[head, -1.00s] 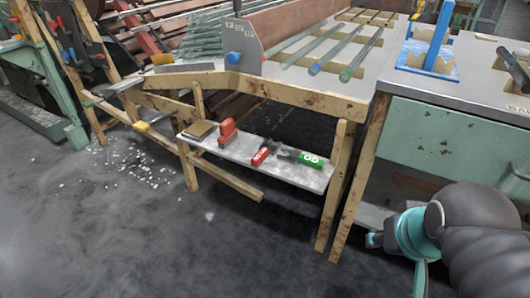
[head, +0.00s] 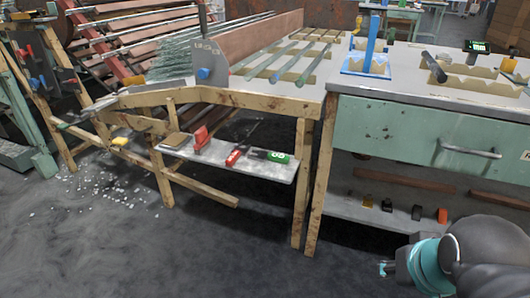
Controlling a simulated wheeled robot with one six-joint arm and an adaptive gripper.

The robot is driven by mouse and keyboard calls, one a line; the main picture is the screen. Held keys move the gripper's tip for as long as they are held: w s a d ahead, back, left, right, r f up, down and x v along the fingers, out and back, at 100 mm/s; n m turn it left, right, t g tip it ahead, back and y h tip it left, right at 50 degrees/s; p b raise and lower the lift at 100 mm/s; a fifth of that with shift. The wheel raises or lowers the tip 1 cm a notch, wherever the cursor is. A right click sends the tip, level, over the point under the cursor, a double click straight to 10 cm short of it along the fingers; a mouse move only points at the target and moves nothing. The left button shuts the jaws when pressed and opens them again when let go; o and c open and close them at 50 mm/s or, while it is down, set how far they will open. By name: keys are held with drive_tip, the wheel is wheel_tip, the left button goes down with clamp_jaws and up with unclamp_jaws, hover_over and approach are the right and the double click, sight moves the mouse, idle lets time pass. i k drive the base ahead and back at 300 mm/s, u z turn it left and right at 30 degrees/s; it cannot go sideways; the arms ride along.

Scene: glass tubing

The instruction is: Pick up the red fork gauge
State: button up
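I cannot surely tell which piece is the red fork gauge. A red upright piece (head: 201,138) stands on the low shelf (head: 215,160) under the glass-tube bench, and a red-and-black piece (head: 237,154) lies to its right. An orange-red block (head: 442,215) stands on the lower shelf of the green bench. My gripper (head: 384,268) shows only in part at the bottom right, teal and dark, well apart from all of these. Its fingers are too small and turned away to tell open from shut.
Small blocks (head: 388,205) stand beside the orange-red one. The green drawer bench (head: 400,130) overhangs its lower shelf. Open floor (head: 200,250) lies in front, with white shards at left.

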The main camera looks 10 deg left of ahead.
sight(237, 151)
drive_tip(key=z, duration=0.15)
drive_tip(key=i, duration=0.75)
drive_tip(key=u, duration=1.1)
